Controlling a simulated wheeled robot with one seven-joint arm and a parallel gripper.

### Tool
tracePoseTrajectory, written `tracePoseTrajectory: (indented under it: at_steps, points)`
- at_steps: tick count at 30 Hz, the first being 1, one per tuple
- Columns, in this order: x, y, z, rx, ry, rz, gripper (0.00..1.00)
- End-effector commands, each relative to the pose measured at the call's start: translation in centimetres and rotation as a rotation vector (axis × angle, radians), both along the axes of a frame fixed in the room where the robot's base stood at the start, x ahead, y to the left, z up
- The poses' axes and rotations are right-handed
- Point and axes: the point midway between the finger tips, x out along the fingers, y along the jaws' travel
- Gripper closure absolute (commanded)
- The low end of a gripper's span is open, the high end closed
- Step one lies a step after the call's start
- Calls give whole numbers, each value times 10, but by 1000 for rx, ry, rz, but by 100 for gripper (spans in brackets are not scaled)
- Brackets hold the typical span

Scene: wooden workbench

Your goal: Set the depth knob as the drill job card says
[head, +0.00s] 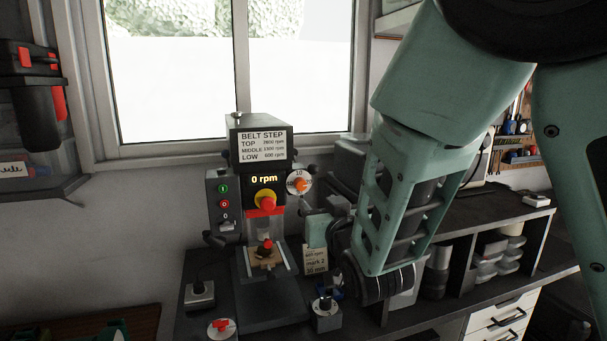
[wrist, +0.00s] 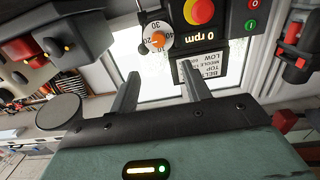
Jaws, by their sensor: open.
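The depth knob (head: 299,185) is a white dial with an orange centre on the right side of the drill press (head: 262,200). In the wrist view the dial (wrist: 156,38) is upside down, with 20 and 30 legible; its exact setting is too small to tell. The job card (head: 315,261) stands right of the drill base; its lower lines read "mark 2" and "30 mm", and the top line is an unclear rpm. My gripper (wrist: 161,88) is open and empty, its fingers apart from the dial.
The drill display (head: 264,179) reads 0 rpm, above a red and yellow stop button (head: 266,200). A belt step chart (head: 262,146) is on top. A wood piece (head: 264,257) sits on the drill table. Small items stand on the bench front, including a red-topped one (head: 221,327).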

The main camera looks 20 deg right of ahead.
Motion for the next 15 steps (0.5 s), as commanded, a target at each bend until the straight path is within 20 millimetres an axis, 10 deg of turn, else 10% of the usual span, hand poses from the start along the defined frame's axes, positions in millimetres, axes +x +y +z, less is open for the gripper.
tracePoseTrajectory:
  at_steps: [15]
  points:
    - [87,-2,-4,1,6,1,52]
